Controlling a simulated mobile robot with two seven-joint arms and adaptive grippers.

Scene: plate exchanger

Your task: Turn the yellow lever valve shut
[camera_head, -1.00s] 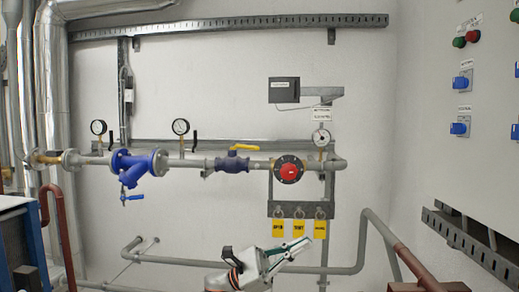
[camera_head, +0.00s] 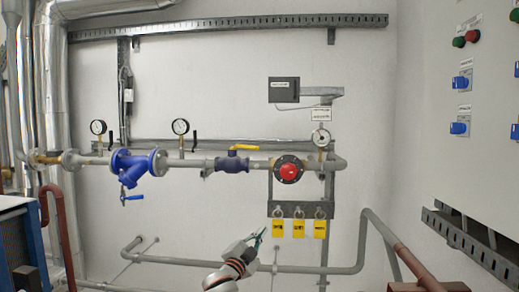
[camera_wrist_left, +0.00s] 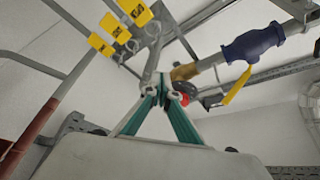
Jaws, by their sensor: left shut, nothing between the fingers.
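The yellow lever (camera_head: 244,148) sits on top of a blue valve body (camera_head: 232,164) in the grey horizontal pipe. In the head view the lever lies along the pipe, pointing right. The lever also shows in the left wrist view (camera_wrist_left: 237,86), beside the blue valve body (camera_wrist_left: 253,44). My left gripper (camera_head: 262,231) is below the pipe and below the lever, apart from both. In the left wrist view its green-sided fingers (camera_wrist_left: 163,80) come together at the tips with nothing between them. My right gripper is not in view.
A red round fitting (camera_head: 289,170) is on the pipe right of the valve. Several yellow tags (camera_head: 299,228) hang from a bracket just right of my gripper. A lower grey pipe (camera_head: 300,269) runs behind my arm. A blue strainer (camera_head: 131,168) is at left.

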